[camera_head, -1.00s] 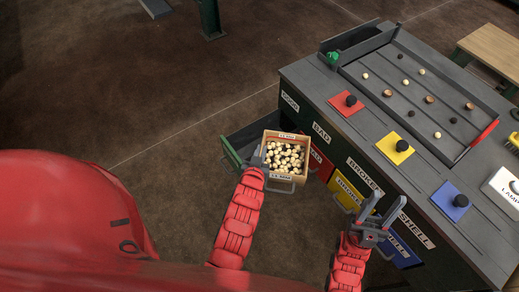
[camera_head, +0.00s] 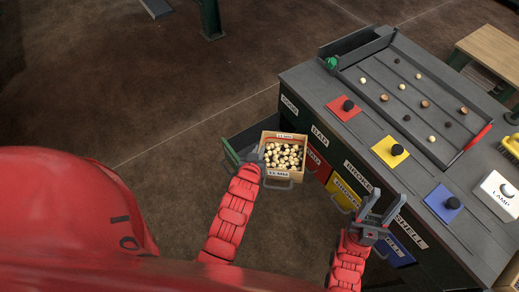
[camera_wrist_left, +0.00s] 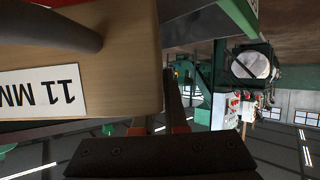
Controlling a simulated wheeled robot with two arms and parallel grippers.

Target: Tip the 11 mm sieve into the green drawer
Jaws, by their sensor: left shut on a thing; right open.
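The 11 mm sieve (camera_head: 268,173) is a light wooden box full of round cream and brown nuts, labelled 11 MM. My left gripper (camera_head: 262,160) is shut on its left side. The sieve looks about level, its contents inside. In the left wrist view the sieve (camera_wrist_left: 120,60) fills the upper left, its label upside down. The green drawer (camera_head: 231,152) is pulled out of the cabinet, under and behind the sieve; most of its inside is hidden. My right gripper (camera_head: 380,208) is open and empty, in front of the cabinet's right part.
The cabinet (camera_head: 330,90) has labels GOOD, BAD, BROKEN and SHELL above its drawers. Red (camera_head: 344,107), yellow (camera_head: 390,150) and blue (camera_head: 442,203) button plates and a tray of scattered nuts are on top. The floor to the left is open.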

